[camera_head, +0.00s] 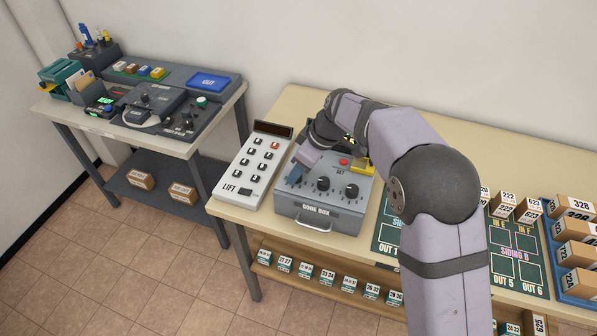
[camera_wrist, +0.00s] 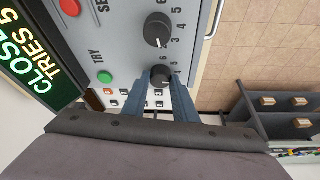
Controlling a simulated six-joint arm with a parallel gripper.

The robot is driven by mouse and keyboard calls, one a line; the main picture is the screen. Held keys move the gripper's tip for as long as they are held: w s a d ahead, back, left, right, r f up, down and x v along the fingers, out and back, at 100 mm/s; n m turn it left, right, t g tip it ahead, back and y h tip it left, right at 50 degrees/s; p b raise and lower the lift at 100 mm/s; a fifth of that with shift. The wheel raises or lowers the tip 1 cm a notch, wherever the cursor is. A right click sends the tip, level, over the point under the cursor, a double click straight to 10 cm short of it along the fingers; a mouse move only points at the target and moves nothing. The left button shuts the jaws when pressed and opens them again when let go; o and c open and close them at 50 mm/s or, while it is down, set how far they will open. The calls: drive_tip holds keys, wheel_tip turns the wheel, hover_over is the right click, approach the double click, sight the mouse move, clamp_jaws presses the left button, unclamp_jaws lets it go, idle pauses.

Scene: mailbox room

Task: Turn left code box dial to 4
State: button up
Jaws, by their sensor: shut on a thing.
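The grey code box (camera_head: 318,203) stands on the wooden table, with a front handle and black dials on its top. My gripper (camera_head: 297,172) reaches down over its left end. In the wrist view its blue fingers (camera_wrist: 163,92) are closed around the left dial (camera_wrist: 161,75), a black knob with printed digits beside it. Which digit it points to is too small to tell. The middle dial (camera_head: 323,184) is free, as is the right dial (camera_head: 351,191). The left dial is mostly hidden by my gripper in the head view.
A white LIFT keypad (camera_head: 253,165) stands close on the left. The wrist view shows a green TRY button (camera_wrist: 105,77), a red button (camera_wrist: 71,7) and a display (camera_wrist: 35,65) reading CLOSED, TRIES 5. A green siding board (camera_head: 388,228) lies to the right.

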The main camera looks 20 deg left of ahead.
sight(309, 184)
idle(0.3)
drive_tip(key=o, duration=1)
drive_tip(key=shift+o, duration=0.2)
drive_tip(key=shift+r, duration=0.1)
drive_tip(key=b+v, duration=0.2)
drive_tip(key=v, duration=0.5)
drive_tip(key=shift+d+r, duration=0.1)
drive_tip(key=shift+d, duration=0.05)
drive_tip(key=d+f+m, duration=0.1)
drive_tip(key=d, duration=0.2)
drive_tip(key=s+d+f+m+h, duration=0.1)
drive_tip(key=d+m, duration=0.1)
drive_tip(key=d, duration=0.2)
drive_tip(key=s+d+m, duration=0.1)
drive_tip(key=d, duration=0.2)
drive_tip(key=shift+s+d+f+m+h, duration=0.1)
drive_tip(key=shift+d+f+m+h, duration=0.2)
drive_tip(key=shift+d+f, duration=0.1)
drive_tip(key=s+d+f+m+h, duration=0.1)
drive_tip(key=s+d+f+m, duration=0.3)
drive_tip(key=s+d, duration=0.6)
drive_tip(key=s+d+f+m+h, duration=0.2)
drive_tip(key=s+d+f+m, duration=0.3)
drive_tip(key=s+d, duration=0.5)
drive_tip(key=shift+d+m+g, duration=0.4)
drive_tip(key=shift+d+m, duration=0.15)
drive_tip(key=shift+m, duration=0.65)
